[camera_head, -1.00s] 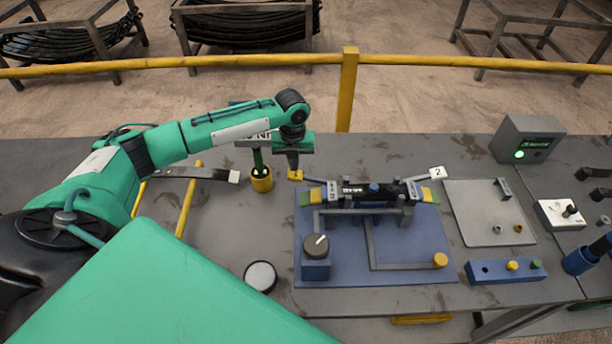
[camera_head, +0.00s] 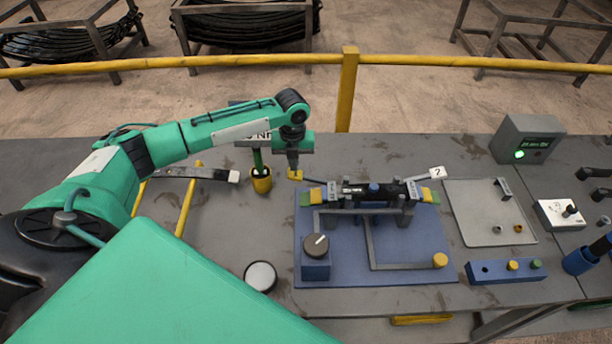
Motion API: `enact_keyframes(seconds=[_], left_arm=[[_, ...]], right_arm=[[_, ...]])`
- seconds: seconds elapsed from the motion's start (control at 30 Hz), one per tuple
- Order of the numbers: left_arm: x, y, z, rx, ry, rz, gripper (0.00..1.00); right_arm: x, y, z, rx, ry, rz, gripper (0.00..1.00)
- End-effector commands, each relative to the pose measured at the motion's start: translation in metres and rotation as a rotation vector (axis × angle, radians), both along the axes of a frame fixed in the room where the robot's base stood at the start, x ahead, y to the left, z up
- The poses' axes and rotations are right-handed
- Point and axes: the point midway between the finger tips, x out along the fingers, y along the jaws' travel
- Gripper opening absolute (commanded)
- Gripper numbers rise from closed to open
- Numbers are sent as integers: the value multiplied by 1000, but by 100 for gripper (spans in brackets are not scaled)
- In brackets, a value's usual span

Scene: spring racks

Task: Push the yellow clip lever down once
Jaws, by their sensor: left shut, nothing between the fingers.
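The yellow clip lever (camera_head: 296,175) is a small yellow block at the left end of a dark arm, beside the blue plate (camera_head: 345,265) with the clamp fixture (camera_head: 372,192). My left gripper (camera_head: 293,166) points straight down, shut and empty, with its tips right at the top of the yellow block. I cannot tell whether the tips touch it or hover just above. My right gripper is not in view.
A yellow cup (camera_head: 261,181) with a green-handled tool stands just left of my gripper.

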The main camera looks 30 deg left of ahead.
Motion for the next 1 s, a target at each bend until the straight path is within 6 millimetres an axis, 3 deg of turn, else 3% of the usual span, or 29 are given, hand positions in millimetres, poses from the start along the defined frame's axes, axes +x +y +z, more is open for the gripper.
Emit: enact_keyframes(seconds=[1.0], left_arm=[[-1,-1,-49,-1,2,-1,0]], right_arm=[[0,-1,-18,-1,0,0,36]])
